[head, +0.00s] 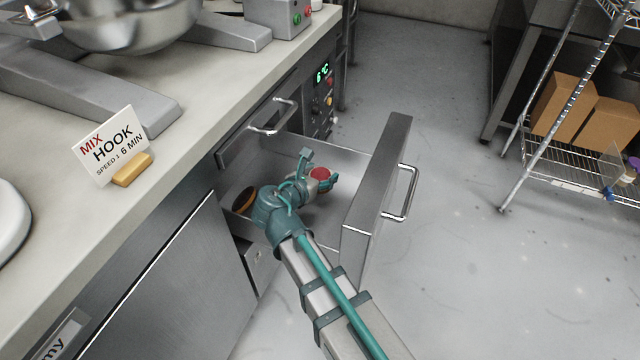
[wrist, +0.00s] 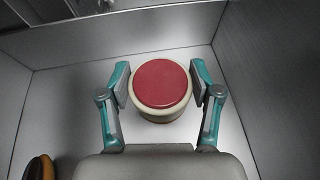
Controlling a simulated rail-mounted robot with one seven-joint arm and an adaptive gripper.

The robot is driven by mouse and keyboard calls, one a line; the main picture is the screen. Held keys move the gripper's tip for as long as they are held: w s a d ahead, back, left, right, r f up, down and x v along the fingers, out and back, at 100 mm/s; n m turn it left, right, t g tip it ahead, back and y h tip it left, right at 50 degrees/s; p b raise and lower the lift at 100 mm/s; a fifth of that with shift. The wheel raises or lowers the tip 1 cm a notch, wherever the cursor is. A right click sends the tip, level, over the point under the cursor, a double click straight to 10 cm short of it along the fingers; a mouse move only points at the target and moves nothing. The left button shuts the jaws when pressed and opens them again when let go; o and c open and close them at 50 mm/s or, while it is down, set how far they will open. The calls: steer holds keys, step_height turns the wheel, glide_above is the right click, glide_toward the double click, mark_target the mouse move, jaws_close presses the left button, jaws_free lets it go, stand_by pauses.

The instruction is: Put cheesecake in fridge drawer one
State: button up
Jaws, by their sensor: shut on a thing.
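The cheesecake (head: 320,174) is small and round with a red top and cream side. It also shows in the wrist view (wrist: 161,84). My gripper (head: 317,170) is shut on it, with one finger on each side, in the wrist view (wrist: 161,88). Both are inside the open upper fridge drawer (head: 375,190), between its walls. I cannot tell whether the cheesecake touches the drawer floor. The drawer is pulled out from under the counter, and its front panel has a bar handle (head: 407,193).
A dark-topped, orange-brown item (head: 243,198) lies in the drawer's left part. A closed drawer front with a handle (head: 272,119) sits beyond, near a green display reading 6°C (head: 322,73). The counter (head: 190,95) holds a mixer and a sign.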

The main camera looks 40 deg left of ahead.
steer(key=f, duration=0.1)
steer(key=f+b, duration=0.1)
steer(key=f, duration=0.2)
steer(key=shift+w+a+b, duration=0.2)
steer(key=shift+w+b, duration=0.1)
steer(key=shift+b, duration=0.1)
steer(key=shift+r, duration=0.1)
steer(key=shift+f, duration=0.45)
steer(key=shift+f, duration=0.15)
steer(key=o, duration=0.7)
steer(key=shift+r, duration=0.6)
steer(key=p+v, duration=0.3)
steer(key=v, duration=0.9)
